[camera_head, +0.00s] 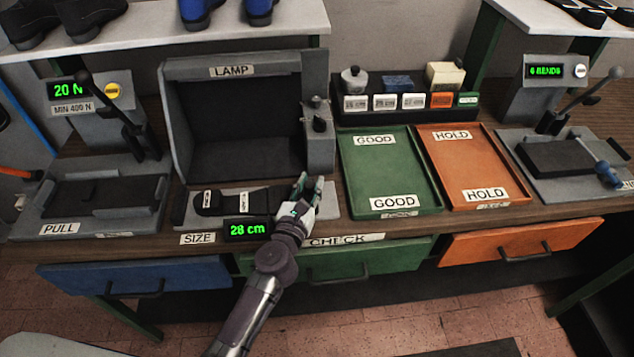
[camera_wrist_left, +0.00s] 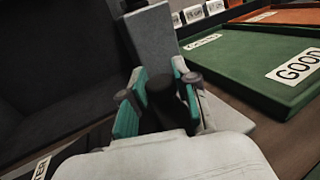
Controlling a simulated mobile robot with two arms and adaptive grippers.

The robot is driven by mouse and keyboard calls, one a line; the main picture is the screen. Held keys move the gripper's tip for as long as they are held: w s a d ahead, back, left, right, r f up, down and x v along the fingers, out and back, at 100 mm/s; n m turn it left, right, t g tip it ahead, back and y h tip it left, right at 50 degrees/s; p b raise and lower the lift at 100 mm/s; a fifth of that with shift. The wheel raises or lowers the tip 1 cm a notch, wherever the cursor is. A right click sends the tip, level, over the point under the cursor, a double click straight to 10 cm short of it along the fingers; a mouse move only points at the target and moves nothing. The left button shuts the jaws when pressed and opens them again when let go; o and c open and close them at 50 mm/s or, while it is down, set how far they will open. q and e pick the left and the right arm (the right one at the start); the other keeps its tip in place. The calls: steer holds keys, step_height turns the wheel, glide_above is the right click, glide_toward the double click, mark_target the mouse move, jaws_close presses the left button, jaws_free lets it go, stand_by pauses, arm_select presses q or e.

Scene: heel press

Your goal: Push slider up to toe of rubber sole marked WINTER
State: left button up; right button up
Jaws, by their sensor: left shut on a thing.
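A dark sole (camera_head: 232,203) lies flat on the grey size gauge (camera_head: 330,205), below the LAMP box. It carries small white labels, too small to read here. My left gripper (camera_head: 308,184) is at the right end of the sole and covers that end. In the left wrist view my gripper (camera_wrist_left: 160,92) is shut on an upright dark knob (camera_wrist_left: 162,88), which seems to be the slider's handle. The slider's body is hidden by the hand, so I cannot tell whether it touches the sole. The size display (camera_head: 247,229) reads 28 cm. My right gripper is not in view.
The LAMP box (camera_head: 232,72) stands behind the gauge. A green GOOD tray (camera_head: 388,170) and an orange HOLD tray (camera_head: 458,160) are to the right. The PULL station (camera_head: 95,196) is at the left, and a bending station (camera_head: 572,160) at the far right.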

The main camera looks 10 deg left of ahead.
arm_select(q)
steer(key=o, duration=0.8)
steer(key=shift+d, duration=0.1)
steer(key=shift+o, duration=0.2)
steer(key=shift+s, duration=0.15)
steer(key=s+a, duration=0.2)
steer(key=s, duration=0.9)
steer(key=shift+s, duration=0.35)
